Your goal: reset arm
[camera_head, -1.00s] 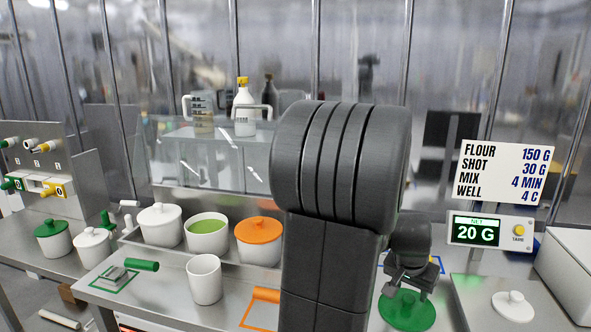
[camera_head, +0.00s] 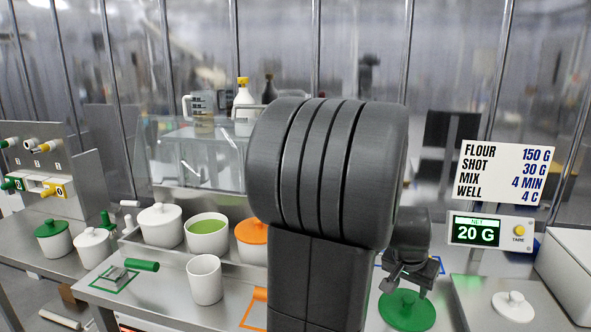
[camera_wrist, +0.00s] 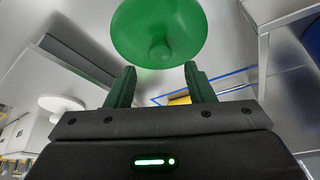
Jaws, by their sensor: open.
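My gripper (camera_head: 405,281) is open, just above a green lid (camera_head: 407,311) that lies on the steel counter at the lower right of the head view. In the wrist view the two green fingers of my gripper (camera_wrist: 160,84) are spread apart with nothing between them. The green lid (camera_wrist: 155,25) with its round knob shows beyond the fingertips there, apart from them. My arm fills the middle of the head view and hides part of the counter behind it.
An orange-lidded pot (camera_head: 251,240), an open pot of green contents (camera_head: 207,235) and a white cup (camera_head: 205,279) stand left of my arm. A white lid (camera_head: 514,306) lies at the right below a display reading 20 G (camera_head: 490,231). A glass-sided case stands behind.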

